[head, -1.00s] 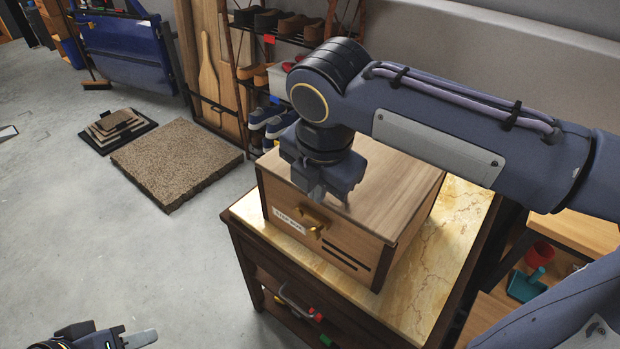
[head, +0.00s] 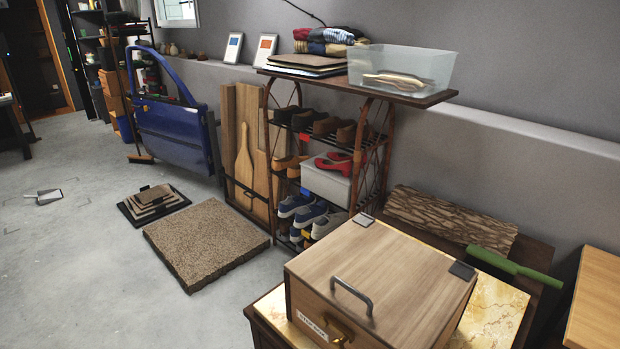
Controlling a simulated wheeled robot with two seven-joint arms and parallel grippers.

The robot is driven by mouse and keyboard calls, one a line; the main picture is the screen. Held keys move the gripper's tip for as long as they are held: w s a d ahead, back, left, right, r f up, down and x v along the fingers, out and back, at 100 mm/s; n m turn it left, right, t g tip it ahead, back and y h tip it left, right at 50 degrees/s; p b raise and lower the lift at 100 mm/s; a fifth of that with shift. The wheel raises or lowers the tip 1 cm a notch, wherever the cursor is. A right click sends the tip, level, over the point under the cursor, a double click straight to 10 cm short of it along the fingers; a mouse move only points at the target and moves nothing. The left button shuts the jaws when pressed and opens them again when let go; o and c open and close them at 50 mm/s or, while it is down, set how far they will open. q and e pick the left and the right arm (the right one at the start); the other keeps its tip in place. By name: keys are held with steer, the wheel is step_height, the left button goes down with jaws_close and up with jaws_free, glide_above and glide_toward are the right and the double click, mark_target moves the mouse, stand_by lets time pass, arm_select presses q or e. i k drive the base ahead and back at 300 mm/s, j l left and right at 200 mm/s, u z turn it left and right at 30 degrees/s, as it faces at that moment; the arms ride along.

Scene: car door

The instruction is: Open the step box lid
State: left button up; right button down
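The wooden step box (head: 430,335) stands on the marble-topped table (head: 495,315) at the lower right of the head view. Its lid (head: 385,268) lies flat and looks closed. A dark metal handle (head: 352,294) sits on the lid near the front edge. Two dark hinge plates (head: 462,271) show at the lid's back corners. A brass fitting (head: 340,330) and a white label (head: 311,326) are on the front face, partly cut by the frame's bottom edge. Neither gripper is in view.
A shoe rack (head: 318,180) with a clear bin (head: 400,72) stands behind the box. A speckled slab (head: 205,243) lies on the floor, left. Open floor lies at lower left.

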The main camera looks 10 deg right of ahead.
mark_target(404, 293)
steer(key=i+j+z, duration=0.1)
steer(key=z, duration=0.3)
steer(key=j+z, duration=0.1)
steer(key=z, duration=0.25)
steer(key=i+j+z, duration=0.15)
steer(key=z, duration=0.25)
